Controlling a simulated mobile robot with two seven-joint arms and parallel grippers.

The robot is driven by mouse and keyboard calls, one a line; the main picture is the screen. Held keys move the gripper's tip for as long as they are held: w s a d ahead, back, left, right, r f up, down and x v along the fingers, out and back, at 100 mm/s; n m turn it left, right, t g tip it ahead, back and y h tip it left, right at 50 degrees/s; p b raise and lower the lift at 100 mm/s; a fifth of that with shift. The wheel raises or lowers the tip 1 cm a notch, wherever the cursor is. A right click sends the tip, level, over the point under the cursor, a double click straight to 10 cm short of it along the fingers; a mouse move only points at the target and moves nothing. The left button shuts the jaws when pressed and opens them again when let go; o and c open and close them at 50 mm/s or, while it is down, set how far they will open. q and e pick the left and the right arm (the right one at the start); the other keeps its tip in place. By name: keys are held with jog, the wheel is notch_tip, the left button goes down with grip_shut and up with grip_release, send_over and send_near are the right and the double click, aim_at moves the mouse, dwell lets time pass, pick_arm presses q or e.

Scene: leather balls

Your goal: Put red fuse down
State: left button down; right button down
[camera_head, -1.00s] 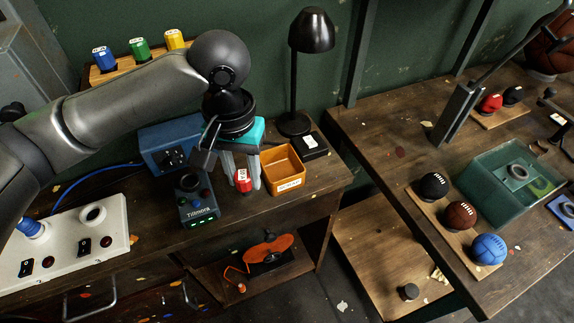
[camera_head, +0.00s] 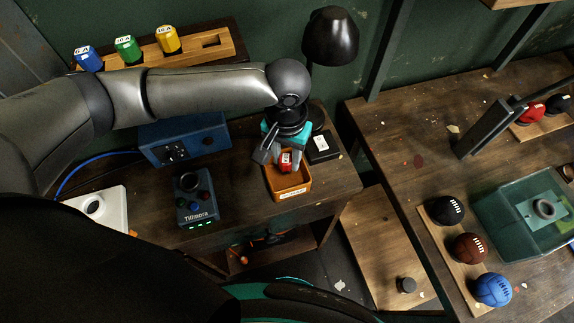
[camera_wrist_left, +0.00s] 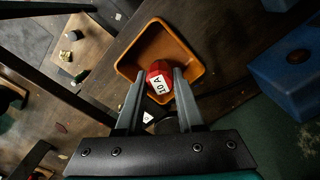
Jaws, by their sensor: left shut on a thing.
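The red fuse (camera_head: 286,161) with a white label is between the fingers of my left gripper (camera_head: 284,160). In the left wrist view the red fuse (camera_wrist_left: 159,80) shows "10A" on its label, and my left gripper (camera_wrist_left: 155,88) is shut on it. The gripper points down over an orange open tray (camera_head: 291,193). In the wrist view the fuse appears within the outline of the orange tray (camera_wrist_left: 137,45); whether it touches the bottom I cannot tell. My right gripper is not in view.
A Tillmora device (camera_head: 196,202) and a blue box (camera_head: 183,139) stand left of the tray. A black box (camera_head: 322,147) and a black lamp (camera_head: 331,36) stand close to its right and behind. A rack (camera_head: 190,52) holds blue, green and yellow fuses, with one empty slot.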

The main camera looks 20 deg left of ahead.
aim_at(287, 168)
pick_arm(q)
notch_tip(287, 168, down, 4)
jog(key=shift+r+b, duration=0.1)
jog(key=shift+b, duration=0.3)
jog(key=shift+w+f, duration=0.1)
jog(key=shift+f, duration=0.1)
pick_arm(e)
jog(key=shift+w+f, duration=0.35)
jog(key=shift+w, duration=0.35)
pick_arm(q)
jog(key=shift+f, duration=0.15)
jog(key=c, duration=0.5)
grip_release()
notch_tip(287, 168, up, 12)
jog(key=shift+r+p, duration=0.2)
jog(key=shift+p, duration=1)
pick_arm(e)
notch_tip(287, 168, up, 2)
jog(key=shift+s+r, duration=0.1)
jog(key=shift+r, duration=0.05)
pick_arm(q)
jog(key=shift+f, duration=0.1)
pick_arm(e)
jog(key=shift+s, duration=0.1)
